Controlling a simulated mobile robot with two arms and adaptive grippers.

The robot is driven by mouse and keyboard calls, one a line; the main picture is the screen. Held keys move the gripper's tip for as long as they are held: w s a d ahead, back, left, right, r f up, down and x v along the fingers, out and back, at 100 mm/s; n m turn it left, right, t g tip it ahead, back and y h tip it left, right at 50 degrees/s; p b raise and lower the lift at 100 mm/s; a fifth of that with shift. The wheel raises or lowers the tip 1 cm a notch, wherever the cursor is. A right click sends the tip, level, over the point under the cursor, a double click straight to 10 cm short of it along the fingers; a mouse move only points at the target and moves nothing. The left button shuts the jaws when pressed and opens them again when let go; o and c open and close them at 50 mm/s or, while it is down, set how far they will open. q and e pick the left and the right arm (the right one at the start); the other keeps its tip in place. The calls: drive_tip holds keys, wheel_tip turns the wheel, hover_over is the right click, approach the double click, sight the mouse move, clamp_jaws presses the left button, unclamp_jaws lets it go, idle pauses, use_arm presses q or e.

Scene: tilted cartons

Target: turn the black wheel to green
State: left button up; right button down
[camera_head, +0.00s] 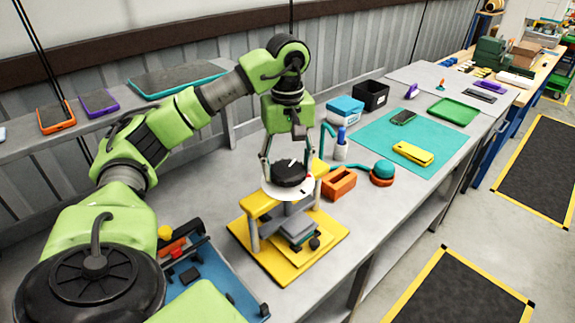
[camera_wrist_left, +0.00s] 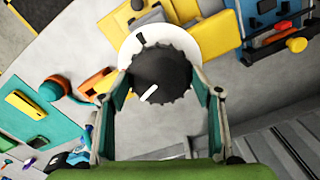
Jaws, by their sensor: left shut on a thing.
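The black wheel (camera_head: 289,174) sits on a white round dial (camera_head: 301,193) on top of a yellow stand (camera_head: 248,250). In the left wrist view the wheel (camera_wrist_left: 165,72) has a ridged rim and a white pointer line toward its lower left. The white dial (camera_wrist_left: 190,42) shows a dark mark near its top left. A small red spot shows at the dial's right edge in the head view. I cannot make out a green mark. My left gripper (camera_head: 288,168) points down from above, its two fingers on opposite sides of the wheel, shut on it. My right gripper is not in view.
An orange block (camera_head: 338,184) and a teal-topped orange button (camera_head: 382,173) stand right of the stand. A white cup (camera_head: 340,150) with a blue item is behind. A blue tray (camera_head: 205,290) lies at front left. A teal mat (camera_head: 375,145) holds a yellow case (camera_head: 413,153).

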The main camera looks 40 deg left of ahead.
sight(288, 169)
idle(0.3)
use_arm(q)
drive_tip(key=o, duration=1.1)
drive_tip(key=shift+r, duration=6)
